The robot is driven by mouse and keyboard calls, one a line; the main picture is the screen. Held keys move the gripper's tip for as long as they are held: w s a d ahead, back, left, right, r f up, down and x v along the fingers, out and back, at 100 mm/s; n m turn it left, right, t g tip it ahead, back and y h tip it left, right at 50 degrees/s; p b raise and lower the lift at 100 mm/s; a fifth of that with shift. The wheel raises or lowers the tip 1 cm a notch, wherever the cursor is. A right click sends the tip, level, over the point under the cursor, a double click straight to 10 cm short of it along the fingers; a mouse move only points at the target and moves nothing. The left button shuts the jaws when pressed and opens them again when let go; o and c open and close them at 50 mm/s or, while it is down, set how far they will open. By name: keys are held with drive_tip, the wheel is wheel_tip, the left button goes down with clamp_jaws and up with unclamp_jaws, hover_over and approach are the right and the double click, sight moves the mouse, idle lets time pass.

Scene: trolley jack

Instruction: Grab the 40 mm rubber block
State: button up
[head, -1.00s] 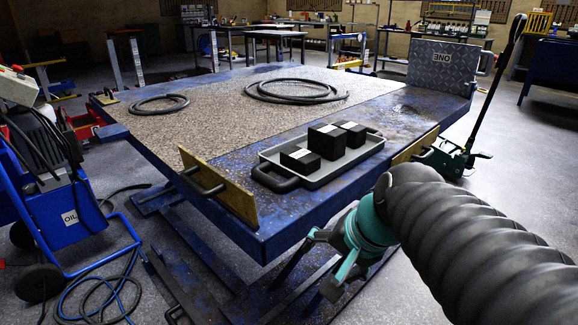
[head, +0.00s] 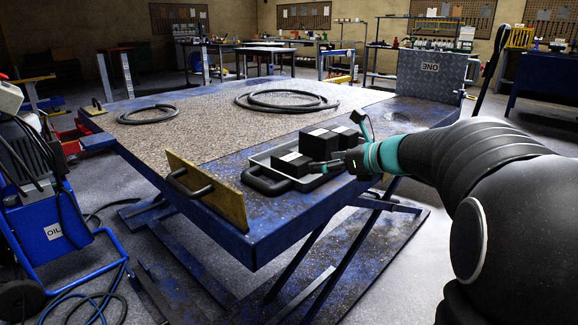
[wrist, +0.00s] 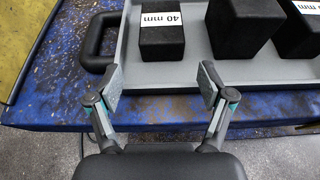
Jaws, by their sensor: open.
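The 40 mm rubber block (wrist: 163,40) is black with a white label reading "40 mm". It stands in a grey tray, nearest the tray's left handle in the wrist view. In the head view the block (head: 290,163) is at the tray's left end. My gripper (wrist: 159,82) is open and empty. Its two fingertips are apart at the tray's near rim, with the block beyond and between them in the picture. In the head view my gripper (head: 335,165) is at the tray's near side, and its fingers partly cover the tray.
The grey tray (wrist: 180,79) has a black handle (wrist: 98,33). Two larger black blocks (wrist: 243,25) stand right of the 40 mm block. The tray is on a worn blue lift table (head: 240,230). Black hoses (head: 285,100) lie farther back on it.

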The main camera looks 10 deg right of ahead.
sight(305, 165)
drive_tip(key=x, duration=0.4)
drive_tip(key=shift+w+a+f, duration=0.1)
drive_tip(key=shift+w, duration=0.05)
drive_tip(key=shift+f+b+x, duration=0.15)
drive_tip(key=shift+b+x, duration=0.1)
drive_tip(key=shift+x, duration=1.05)
drive_tip(key=shift+f+b+x, duration=0.15)
drive_tip(key=shift+b+x, duration=0.05)
drive_tip(key=shift+x, duration=1.15)
drive_tip(key=c, duration=1.1)
drive_tip(key=shift+c, duration=0.5)
drive_tip(key=shift+r, duration=0.2)
